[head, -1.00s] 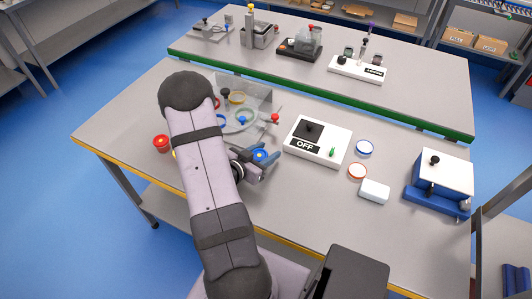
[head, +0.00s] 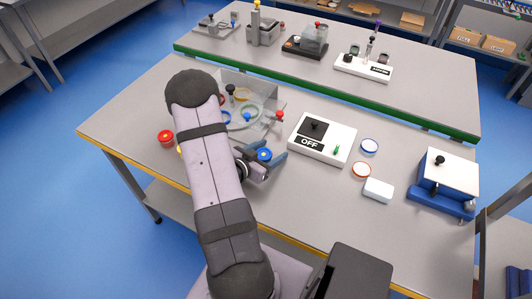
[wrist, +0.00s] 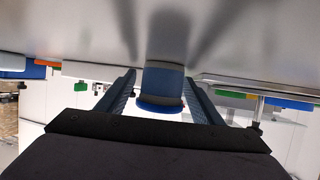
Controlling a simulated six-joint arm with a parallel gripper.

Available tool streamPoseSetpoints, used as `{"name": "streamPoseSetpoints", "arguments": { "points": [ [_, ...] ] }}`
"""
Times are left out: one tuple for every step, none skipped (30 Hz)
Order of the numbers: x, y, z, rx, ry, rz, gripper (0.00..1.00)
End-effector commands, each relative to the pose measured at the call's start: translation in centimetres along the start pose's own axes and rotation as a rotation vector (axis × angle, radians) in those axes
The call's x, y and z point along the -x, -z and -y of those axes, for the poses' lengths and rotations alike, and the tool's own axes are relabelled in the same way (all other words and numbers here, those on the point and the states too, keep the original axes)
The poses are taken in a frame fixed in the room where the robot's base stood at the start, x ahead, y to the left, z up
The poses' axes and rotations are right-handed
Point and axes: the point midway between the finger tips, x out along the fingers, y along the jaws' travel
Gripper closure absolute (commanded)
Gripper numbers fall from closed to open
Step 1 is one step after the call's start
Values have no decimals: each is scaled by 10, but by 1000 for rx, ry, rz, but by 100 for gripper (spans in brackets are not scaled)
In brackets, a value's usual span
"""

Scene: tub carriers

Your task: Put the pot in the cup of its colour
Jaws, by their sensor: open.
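A blue pot (head: 265,155) stands on the near table just right of my arm. My gripper (head: 266,160) is open, with its fingers on either side of the pot. In the wrist view the same blue pot (wrist: 162,85) sits between the two spread fingers, with a gap visible on each side. A red pot (head: 165,137) stands left of my arm, and a yellow one (head: 180,150) is mostly hidden behind it.
A white box marked OFF (head: 322,138) stands right of the gripper. A blue and white fixture (head: 444,180) stands far right. The front right tabletop is clear.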

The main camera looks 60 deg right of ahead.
Motion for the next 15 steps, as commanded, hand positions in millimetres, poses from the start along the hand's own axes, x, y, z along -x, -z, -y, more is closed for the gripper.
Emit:
{"name": "streamPoseSetpoints", "arguments": {
  "points": [
    [1, 2, 0, 0, 0, 0, 40],
    [1, 3, 0, 0, 0, 0, 40],
    [3, 4, 0, 0, 1, 0, 40],
    [5, 2, 1, 0, 2, 0, 40],
    [8, 2, 1, 0, 3, -1, 40],
    [12, 2, 2, 0, 3, -1, 40],
    [16, 2, 2, 1, 4, 0, 40],
    [20, 2, 2, 0, 4, -1, 40],
    [26, 2, 2, 1, 6, -1, 40],
    [32, 2, 2, 1, 5, -1, 40],
    [37, 2, 2, 0, 6, -1, 40],
    [44, 2, 2, 0, 6, -1, 40],
    [50, 2, 3, 0, 7, -1, 40],
    [55, 2, 2, 0, 6, -1, 40],
    [62, 2, 2, 0, 7, -1, 40]
  ]
}}
